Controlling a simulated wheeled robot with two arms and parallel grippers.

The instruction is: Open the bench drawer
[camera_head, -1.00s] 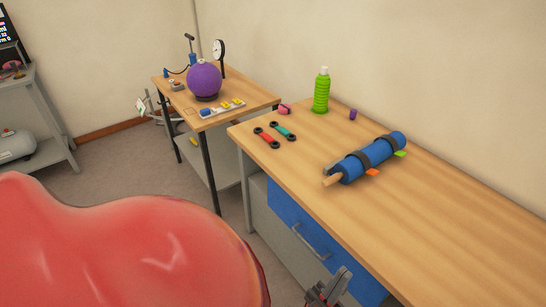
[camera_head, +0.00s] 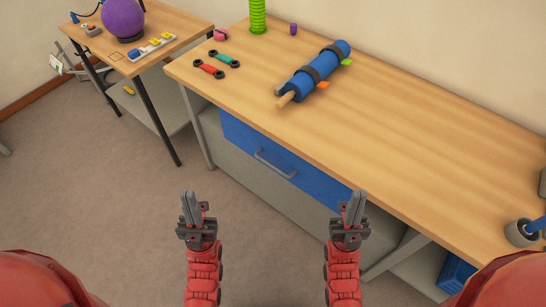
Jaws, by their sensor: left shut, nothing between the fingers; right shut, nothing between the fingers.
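The bench drawer (camera_head: 240,134) has a blue front under the wooden bench top and looks shut. Its grey bar handle (camera_head: 275,165) sits at the middle of the blue front. My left gripper (camera_head: 188,194) is shut and empty, over the floor, below and left of the handle in the picture. My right gripper (camera_head: 357,193) is shut and empty, to the right of the handle, and covers a little of the drawer's right end. Neither gripper touches the handle.
A smaller table (camera_head: 180,25) with a purple ball (camera_head: 123,18) stands left. Floor before the drawer is clear.

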